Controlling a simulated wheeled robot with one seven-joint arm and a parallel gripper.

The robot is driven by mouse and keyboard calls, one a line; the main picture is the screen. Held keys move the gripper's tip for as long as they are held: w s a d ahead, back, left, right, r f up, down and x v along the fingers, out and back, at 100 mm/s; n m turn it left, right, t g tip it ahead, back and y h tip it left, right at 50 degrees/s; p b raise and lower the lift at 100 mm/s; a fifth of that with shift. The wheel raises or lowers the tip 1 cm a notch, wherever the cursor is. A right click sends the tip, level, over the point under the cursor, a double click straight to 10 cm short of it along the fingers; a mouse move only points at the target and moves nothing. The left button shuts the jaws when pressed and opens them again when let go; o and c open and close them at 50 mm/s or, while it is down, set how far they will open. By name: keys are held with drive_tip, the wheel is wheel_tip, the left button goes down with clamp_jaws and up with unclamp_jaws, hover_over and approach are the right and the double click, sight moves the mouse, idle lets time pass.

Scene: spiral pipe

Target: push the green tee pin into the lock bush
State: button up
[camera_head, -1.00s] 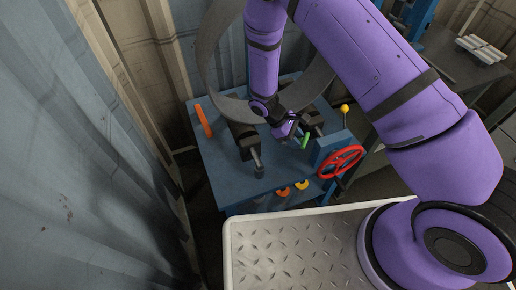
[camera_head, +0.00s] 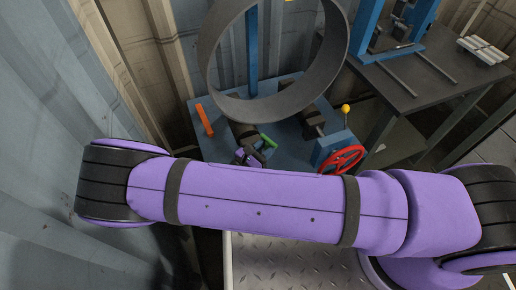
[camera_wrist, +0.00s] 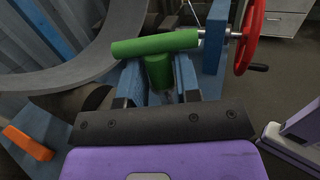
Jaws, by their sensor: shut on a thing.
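The green tee pin (camera_wrist: 155,43) fills the upper middle of the wrist view, its crossbar lying left to right and its short stem (camera_wrist: 159,72) pointing toward my gripper. My gripper (camera_wrist: 159,80) is shut on the stem, with one finger on each side. In the head view the green tee pin (camera_head: 268,141) shows small over the blue bench, beside my gripper (camera_head: 250,155). My arm covers much of the bench's front there. I cannot make out the lock bush in either view, nor the pin's far end.
A large grey ring (camera_head: 213,85) stands over the blue bench (camera_head: 292,158), close to my gripper. A red handwheel (camera_head: 342,160) is at the bench's right, with a yellow knob (camera_head: 346,108) behind it. An orange bar (camera_head: 204,119) is at the left.

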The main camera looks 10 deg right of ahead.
drive_tip(key=shift+s+a+r+n+t+y, duration=0.15)
drive_tip(key=shift+a+n+t+y, duration=0.15)
drive_tip(key=shift+a+t, duration=0.3)
drive_tip(key=shift+s+a+r+n+t+y, duration=0.1)
drive_tip(key=shift+a+r+n+t+y, duration=0.1)
drive_tip(key=shift+a+n+t, duration=0.35)
drive_tip(key=shift+a, duration=0.1)
drive_tip(key=shift+f, duration=2.85)
drive_tip(key=shift+f, duration=2.85)
drive_tip(key=o, duration=1)
drive_tip(key=shift+o, duration=0.2)
drive_tip(key=v, duration=1.1)
